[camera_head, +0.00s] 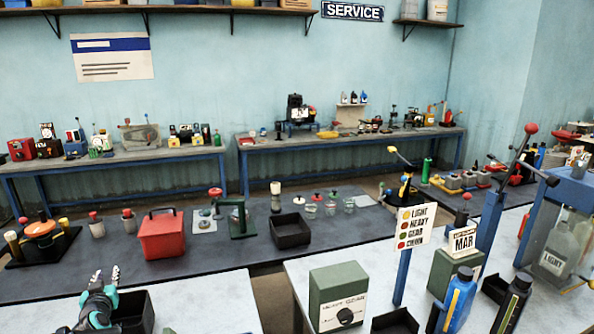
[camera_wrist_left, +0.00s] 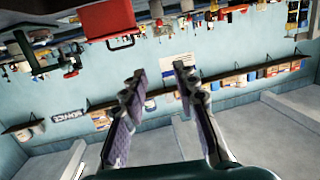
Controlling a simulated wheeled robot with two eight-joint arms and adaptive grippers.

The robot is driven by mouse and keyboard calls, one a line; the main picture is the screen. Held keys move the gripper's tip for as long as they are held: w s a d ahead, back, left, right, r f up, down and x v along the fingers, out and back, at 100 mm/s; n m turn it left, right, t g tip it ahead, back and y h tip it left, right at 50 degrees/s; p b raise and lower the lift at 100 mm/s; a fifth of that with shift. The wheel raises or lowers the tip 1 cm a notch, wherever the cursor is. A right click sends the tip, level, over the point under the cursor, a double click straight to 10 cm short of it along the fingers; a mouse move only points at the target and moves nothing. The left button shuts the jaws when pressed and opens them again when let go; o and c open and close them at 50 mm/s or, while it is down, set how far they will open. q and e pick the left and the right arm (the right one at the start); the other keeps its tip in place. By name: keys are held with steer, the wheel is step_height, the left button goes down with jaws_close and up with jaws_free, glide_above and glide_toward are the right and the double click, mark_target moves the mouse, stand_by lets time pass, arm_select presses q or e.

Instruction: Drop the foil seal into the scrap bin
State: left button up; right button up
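My left gripper (camera_head: 106,275) is at the lower left of the head view, beside and partly in front of a black open-topped bin (camera_head: 145,318). In the left wrist view its two fingers (camera_wrist_left: 159,76) stand apart with nothing seen between them. I cannot make out the foil seal in either view. No bin carries a readable scrap label; another black open bin (camera_head: 291,240) stands at the middle of the dark bench. My right gripper is not in view.
A red box (camera_head: 162,236) stands on the dark bench beyond my left gripper. A green box (camera_head: 337,298), a colour-key sign (camera_head: 414,226) and a blue bottle (camera_head: 457,300) crowd the right-hand white table. The left white table (camera_head: 215,300) is mostly clear right of the bin.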

arm_select(q)
steer(key=v, duration=1.2)
steer(key=s+d+m+g+h, duration=0.1)
steer(key=s+d+m+h, duration=0.15)
steer(key=d, duration=0.85)
steer(key=s+d+m+g+h, duration=0.15)
steer(key=d+h, duration=0.25)
steer(key=d, duration=0.6)
steer(key=s+d+f+g, duration=0.2)
steer(key=s+d, duration=0.4)
steer(key=s, duration=0.3)
steer(key=s+d+f+m+g, duration=0.1)
steer(key=s+d+f+g, duration=0.2)
steer(key=s+d, duration=0.4)
steer(key=s+f+h, duration=0.1)
steer(key=s, duration=0.2)
steer(key=shift+s+f, duration=0.2)
steer(key=shift+f, duration=0.1)
steer(key=shift+a, duration=0.1)
